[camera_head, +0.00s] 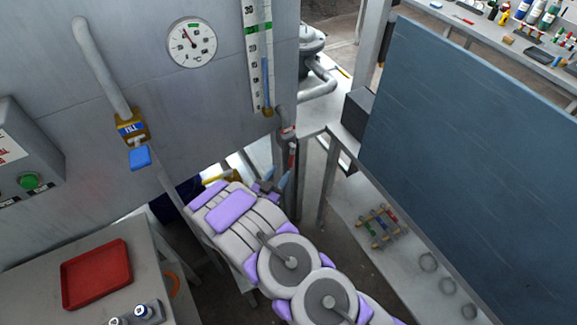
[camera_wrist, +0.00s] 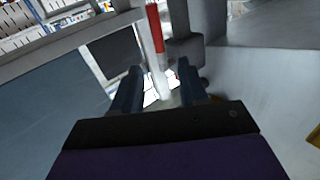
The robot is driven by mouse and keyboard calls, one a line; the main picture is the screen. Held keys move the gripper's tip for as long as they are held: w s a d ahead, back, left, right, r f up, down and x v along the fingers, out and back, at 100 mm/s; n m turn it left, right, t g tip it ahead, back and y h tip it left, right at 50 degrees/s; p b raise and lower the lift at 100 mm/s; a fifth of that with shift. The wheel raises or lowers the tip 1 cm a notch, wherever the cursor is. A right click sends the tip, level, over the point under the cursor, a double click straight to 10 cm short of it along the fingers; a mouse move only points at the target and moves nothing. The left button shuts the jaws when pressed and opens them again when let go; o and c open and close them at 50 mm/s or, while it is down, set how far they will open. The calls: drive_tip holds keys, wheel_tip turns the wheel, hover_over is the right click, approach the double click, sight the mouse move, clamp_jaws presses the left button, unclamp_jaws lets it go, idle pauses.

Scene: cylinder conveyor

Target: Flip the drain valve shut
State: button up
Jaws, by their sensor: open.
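The drain valve (camera_head: 287,133) sits at the lower right edge of the grey tank. Its red lever (camera_head: 292,158) hangs down beside the pipe; in the wrist view the red lever (camera_wrist: 155,28) shows just ahead, left of the grey valve body (camera_wrist: 186,48). My gripper (camera_head: 276,182) is just below the lever in the head view. In the wrist view my gripper (camera_wrist: 160,78) is open, its two blue fingers apart, with the lever's line between them. I cannot tell whether a finger touches the lever. No object is held.
A large blue-grey panel (camera_head: 470,130) stands at the right. A red tray (camera_head: 97,273) lies on the left table.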

sight(290, 161)
drive_tip(key=w+f, duration=0.1)
drive_tip(key=w+d+b, duration=0.1)
drive_tip(key=w, duration=0.1)
drive_tip(key=w+d+f+b, duration=0.1)
drive_tip(key=w, duration=0.1)
drive_tip(key=shift+w+d+f, duration=0.15)
drive_tip(key=shift+w+f, duration=0.1)
drive_tip(key=shift+f, duration=0.05)
drive_tip(key=shift+w+d, duration=0.25)
drive_tip(key=shift+w, duration=0.45)
clamp_jaws()
drive_tip(key=shift+r, duration=0.1)
